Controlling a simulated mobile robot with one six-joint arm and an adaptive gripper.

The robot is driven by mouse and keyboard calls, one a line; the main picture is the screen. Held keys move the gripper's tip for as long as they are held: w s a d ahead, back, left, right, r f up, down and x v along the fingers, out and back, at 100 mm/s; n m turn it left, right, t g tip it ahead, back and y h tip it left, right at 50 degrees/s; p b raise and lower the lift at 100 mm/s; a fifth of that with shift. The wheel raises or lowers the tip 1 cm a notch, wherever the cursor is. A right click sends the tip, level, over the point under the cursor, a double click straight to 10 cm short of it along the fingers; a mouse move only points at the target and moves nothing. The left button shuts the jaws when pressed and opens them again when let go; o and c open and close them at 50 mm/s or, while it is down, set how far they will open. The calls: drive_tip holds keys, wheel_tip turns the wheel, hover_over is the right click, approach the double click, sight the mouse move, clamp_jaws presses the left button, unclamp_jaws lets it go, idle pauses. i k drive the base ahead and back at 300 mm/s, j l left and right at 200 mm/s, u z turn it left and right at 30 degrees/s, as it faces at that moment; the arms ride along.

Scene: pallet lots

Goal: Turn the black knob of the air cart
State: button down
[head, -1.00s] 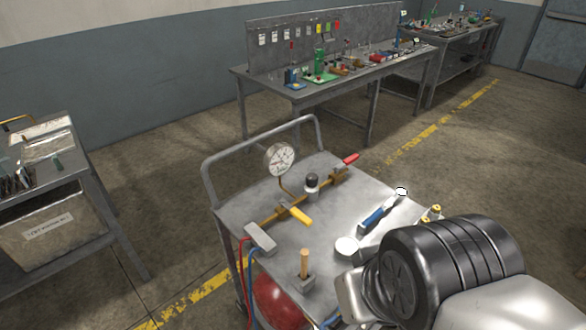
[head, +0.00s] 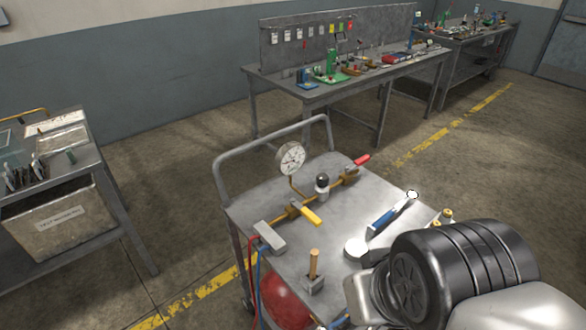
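The air cart (head: 300,238) is a grey metal cart with a tubular handle at its far left. Its black knob (head: 322,179) stands upright on a silver body along a brass pipe, between a yellow lever (head: 311,216) and a red lever (head: 356,162). A round white gauge (head: 290,158) rises on the pipe beside the knob. My arm covers the cart's right front corner. My gripper's fingers are not visible, and nothing of mine touches the knob.
A red tank (head: 285,300) sits below. A workbench (head: 350,88) stands behind, and a side table (head: 95,160) at left. Open floor lies between them.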

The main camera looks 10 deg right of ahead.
sight(322, 178)
drive_tip(key=j, duration=0.7)
drive_tip(key=j+z, duration=0.1)
drive_tip(key=j, duration=0.55)
drive_tip(key=i+j+z, duration=0.1)
drive_tip(key=i, duration=0.4)
drive_tip(key=i+j+z, duration=0.15)
drive_tip(key=i+j, duration=0.15)
drive_tip(key=i, duration=0.25)
drive_tip(key=i+l, duration=0.2)
